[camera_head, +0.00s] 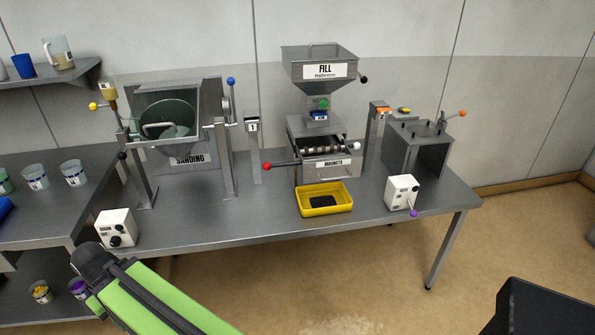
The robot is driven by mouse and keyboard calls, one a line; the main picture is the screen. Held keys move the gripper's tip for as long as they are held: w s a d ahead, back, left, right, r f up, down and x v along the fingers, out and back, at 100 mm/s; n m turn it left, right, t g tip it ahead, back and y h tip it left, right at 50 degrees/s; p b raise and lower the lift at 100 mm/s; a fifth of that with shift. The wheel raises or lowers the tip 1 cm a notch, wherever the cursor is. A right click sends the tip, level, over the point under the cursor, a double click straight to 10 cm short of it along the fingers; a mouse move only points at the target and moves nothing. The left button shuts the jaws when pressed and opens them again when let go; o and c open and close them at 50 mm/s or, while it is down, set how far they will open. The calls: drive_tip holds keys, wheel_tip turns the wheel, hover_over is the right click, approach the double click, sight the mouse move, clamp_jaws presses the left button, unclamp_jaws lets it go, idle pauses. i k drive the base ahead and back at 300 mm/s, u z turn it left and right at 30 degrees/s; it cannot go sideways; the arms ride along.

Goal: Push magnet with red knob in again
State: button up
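The red knob (267,166) sits at the left end of a thin dark rod that sticks out to the left of the metal magnet housing (325,172), labelled MAGNETS. The housing stands under the FILL hopper on the middle of the grey table. Shiny ribbed rollers or bars (328,149) show in its open front. A white knob (357,146) is at its right side. How far the red-knob rod reaches inside is hidden. My green arm is at the bottom left, well in front of the knob and apart from it. My gripper cannot be made out.
A yellow tray (325,200) stands in front of the housing. The SANDING drum (168,127) is to the left, with a post (253,145) between it and the housing. White control boxes (117,229) and (402,192) stand near the front edge. Bare table lies left of the tray.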

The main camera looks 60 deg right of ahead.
sight(267, 166)
drive_tip(key=u, duration=0.2)
drive_tip(key=i, duration=0.9)
drive_tip(key=z, duration=0.1)
